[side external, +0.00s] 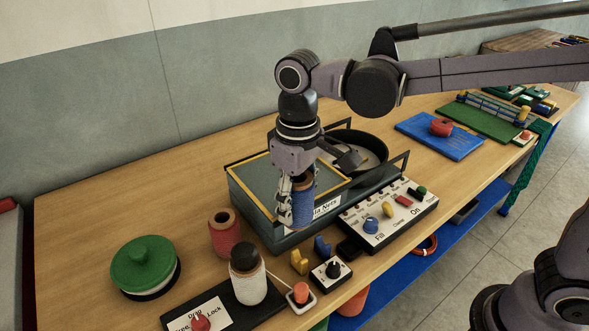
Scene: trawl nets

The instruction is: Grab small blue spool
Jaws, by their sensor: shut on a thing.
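The small blue spool (303,208) has blue thread and a brown end on top. It is upright between the fingers of my gripper (304,192), which points down and is shut on it. The spool shows in front of the green-grey box with the yellow-edged top (262,218) and covers part of its white label. I cannot tell the exact gap between the spool and the box.
A green-lidded round container (145,264) is further left. A control panel (390,216) lies right of the box. Bare table (110,205) lies at the back left.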

